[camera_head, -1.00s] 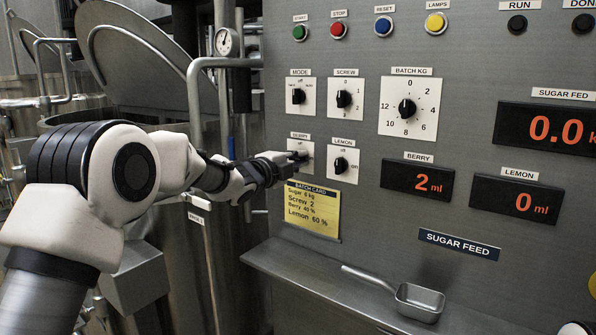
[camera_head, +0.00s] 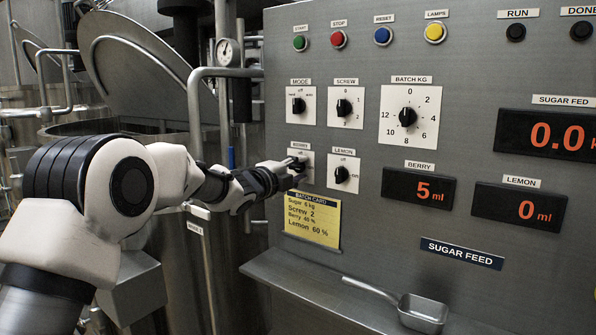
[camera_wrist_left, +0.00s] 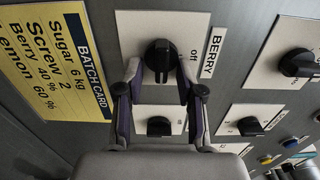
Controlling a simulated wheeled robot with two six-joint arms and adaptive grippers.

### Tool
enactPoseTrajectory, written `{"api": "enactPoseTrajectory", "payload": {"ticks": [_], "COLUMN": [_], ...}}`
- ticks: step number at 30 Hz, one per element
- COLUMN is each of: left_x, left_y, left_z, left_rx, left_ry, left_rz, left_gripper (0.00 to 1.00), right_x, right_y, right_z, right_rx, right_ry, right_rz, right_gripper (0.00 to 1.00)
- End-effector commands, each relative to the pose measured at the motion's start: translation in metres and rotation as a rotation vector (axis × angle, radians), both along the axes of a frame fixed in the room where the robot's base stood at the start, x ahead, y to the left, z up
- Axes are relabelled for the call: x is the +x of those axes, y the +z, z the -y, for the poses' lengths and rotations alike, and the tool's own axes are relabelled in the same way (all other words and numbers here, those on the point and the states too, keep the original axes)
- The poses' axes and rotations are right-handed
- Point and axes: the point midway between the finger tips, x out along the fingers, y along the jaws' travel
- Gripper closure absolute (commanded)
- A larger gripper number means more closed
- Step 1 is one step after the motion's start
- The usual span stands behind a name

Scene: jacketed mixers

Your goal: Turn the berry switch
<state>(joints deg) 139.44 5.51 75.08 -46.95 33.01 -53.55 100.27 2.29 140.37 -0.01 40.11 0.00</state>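The black berry switch (camera_wrist_left: 160,57) sits on a white plate beside the BERRY label. In the left wrist view its handle lies crosswise to the "off" mark, toward the lemon side. My left gripper (camera_wrist_left: 160,68) is open, with one finger on each side of the knob; slim gaps seem to show. In the head view my left gripper (camera_head: 296,167) reaches the berry plate (camera_head: 302,153) and hides most of the knob. The berry display (camera_head: 418,189) reads 5 ml. My right gripper is not in view.
The lemon switch (camera_head: 341,174) is close on the right, the mode switch (camera_head: 298,105) above. The yellow batch card (camera_head: 312,217) is just below. A metal scoop (camera_head: 421,312) lies on the ledge. Pipes and mixers stand at left. The lemon display (camera_head: 519,206) reads 0 ml.

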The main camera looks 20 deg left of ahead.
Motion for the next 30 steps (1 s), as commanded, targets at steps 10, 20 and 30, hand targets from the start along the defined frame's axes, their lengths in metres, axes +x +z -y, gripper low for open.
{"api": "enactPoseTrajectory", "payload": {"ticks": [10, 20, 30], "left_x": [-0.034, -0.104, -0.113], "left_y": [0.001, 0.0, -0.001], "left_z": [-0.013, -0.039, -0.041], "left_rx": [-0.004, -0.002, 0.0], "left_ry": [0.001, 0.001, 0.0], "left_rz": [-0.001, -0.001, -0.001], "left_gripper": [0.62, 0.62, 0.62], "right_x": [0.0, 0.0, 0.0], "right_y": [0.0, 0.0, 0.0], "right_z": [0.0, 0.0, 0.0], "right_rx": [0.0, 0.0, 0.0], "right_ry": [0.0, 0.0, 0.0], "right_rz": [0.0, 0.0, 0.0], "right_gripper": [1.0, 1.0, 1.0]}}
